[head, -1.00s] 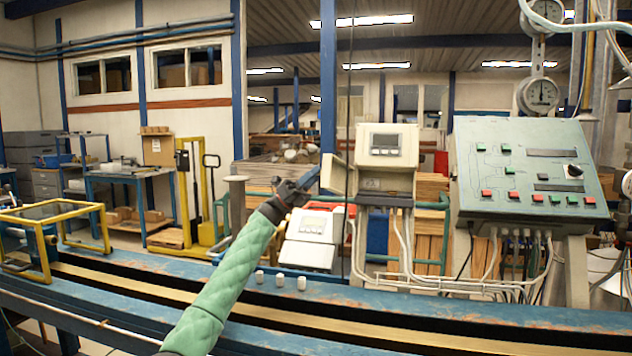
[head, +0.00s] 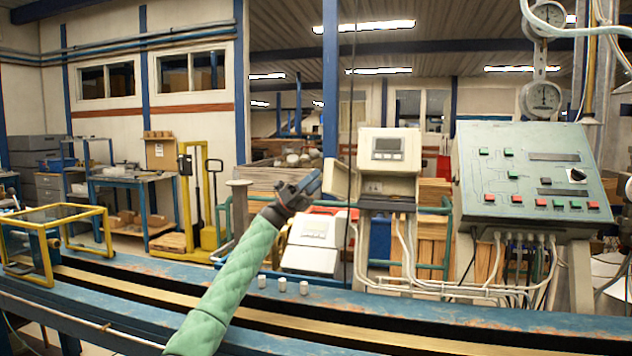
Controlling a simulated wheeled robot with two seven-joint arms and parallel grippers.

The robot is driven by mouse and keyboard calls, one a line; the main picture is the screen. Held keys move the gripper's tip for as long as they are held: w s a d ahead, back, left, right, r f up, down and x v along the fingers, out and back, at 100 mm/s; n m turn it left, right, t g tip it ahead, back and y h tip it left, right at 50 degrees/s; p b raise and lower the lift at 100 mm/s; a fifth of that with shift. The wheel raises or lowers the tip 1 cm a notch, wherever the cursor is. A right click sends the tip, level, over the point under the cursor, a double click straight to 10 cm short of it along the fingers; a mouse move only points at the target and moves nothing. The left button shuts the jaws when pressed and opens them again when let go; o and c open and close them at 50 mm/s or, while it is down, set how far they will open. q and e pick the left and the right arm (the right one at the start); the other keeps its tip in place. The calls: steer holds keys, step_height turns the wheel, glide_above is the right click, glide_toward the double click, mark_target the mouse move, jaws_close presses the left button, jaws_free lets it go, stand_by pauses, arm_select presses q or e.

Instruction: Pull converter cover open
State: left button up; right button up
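The converter (head: 389,158) is a beige box with a small dark display, standing on a post at the middle of the head view. Its cover (head: 336,179) is a beige flap that stands out at the box's left side. My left gripper (head: 313,184) is at the outer left edge of the cover, its dark fingers pointing right and up. The fingers are small and overlap the cover's edge, so I cannot tell whether they touch or grip it. My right gripper is not in view.
A sloped control panel (head: 530,170) with buttons stands to the right. A white and red device (head: 312,244) sits below my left gripper. Several small white caps (head: 282,284) stand on the blue bench rail (head: 420,309). Hoses hang under the converter.

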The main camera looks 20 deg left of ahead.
arm_select(q)
steer(key=s+d+r+b, duration=0.2)
steer(key=s+d+r, duration=0.1)
steer(key=d+r, duration=0.8)
steer(key=shift+d, duration=0.15)
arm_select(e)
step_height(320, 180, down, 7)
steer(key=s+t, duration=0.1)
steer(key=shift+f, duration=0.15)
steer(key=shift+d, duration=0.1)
